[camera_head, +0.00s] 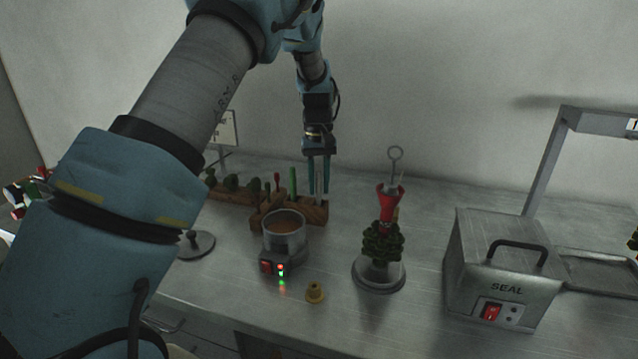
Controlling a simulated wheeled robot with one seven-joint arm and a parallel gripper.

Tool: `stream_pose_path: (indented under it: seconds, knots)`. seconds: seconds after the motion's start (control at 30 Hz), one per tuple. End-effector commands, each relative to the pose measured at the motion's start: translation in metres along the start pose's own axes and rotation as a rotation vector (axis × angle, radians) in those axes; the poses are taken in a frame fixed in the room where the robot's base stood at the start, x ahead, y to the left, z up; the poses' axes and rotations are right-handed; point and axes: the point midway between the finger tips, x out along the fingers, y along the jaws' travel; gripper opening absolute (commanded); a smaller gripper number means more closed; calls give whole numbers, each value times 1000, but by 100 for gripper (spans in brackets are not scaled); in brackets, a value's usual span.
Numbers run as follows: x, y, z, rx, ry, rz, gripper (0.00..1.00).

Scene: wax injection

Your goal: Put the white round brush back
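My gripper (318,194) points straight down over the right end of a wooden tool rack (316,214) on the metal table. Its two blue fingers are a little apart, with their tips close to the rack's top. A pale, narrow upright strip shows between the fingers. It may be the white round brush's handle, but it is too small to tell, and so is whether the fingers touch it. No white brush is clear elsewhere. A green handle (293,181) and a red-topped tool (277,182) stand in the rack to the left of my gripper.
A wax pot (284,234) with lit lights stands in front of the rack. A red funnel (390,203) sits over a dark green cluster on a round stand (379,275). A small brass piece (315,292) lies in front. A SEAL box (504,262) stands right.

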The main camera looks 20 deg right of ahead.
Motion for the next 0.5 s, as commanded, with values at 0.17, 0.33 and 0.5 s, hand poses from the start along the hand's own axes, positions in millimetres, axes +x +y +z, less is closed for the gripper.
stream_pose_path:
  seconds: [0.17, 0.33, 0.5]
  knots:
    - [0, 0, 0, 0, 0, 0, 51]
    - [0, 0, 0, 0, 0, 0, 51]
    - [-6, 0, 0, 0, 2, 1, 51]
